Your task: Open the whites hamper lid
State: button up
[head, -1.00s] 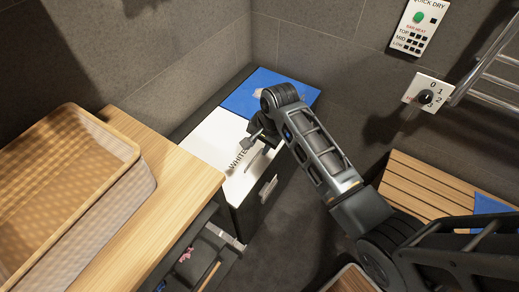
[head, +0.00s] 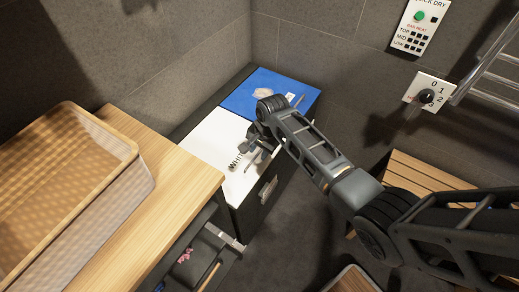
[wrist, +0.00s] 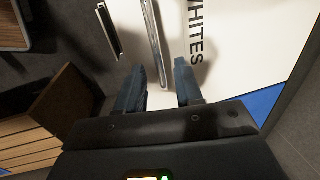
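The whites hamper has a shut white lid (head: 213,138) with the word WHITES on it, partly covered by my gripper in the head view. In the wrist view the white lid (wrist: 235,65) fills the upper right. A long metal bar handle (wrist: 153,45) runs along the lid near its front edge. My gripper (wrist: 159,80) is open and empty, with its two dark fingers apart over the lid and the bar's near end roughly between them. Whether the fingers touch anything is unclear. In the head view my gripper (head: 254,148) is above the lid, small and dark.
A blue lid (head: 258,92) adjoins the white lid at the back. A wooden counter (head: 165,175) with a woven basket (head: 65,180) stands on the left. A slatted wooden bench (head: 425,185) is on the right, below a control dial (head: 427,95) and towel rail (head: 490,75).

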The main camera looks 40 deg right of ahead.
jog(key=shift+c, duration=0.4)
grip_shut()
dwell(0.9)
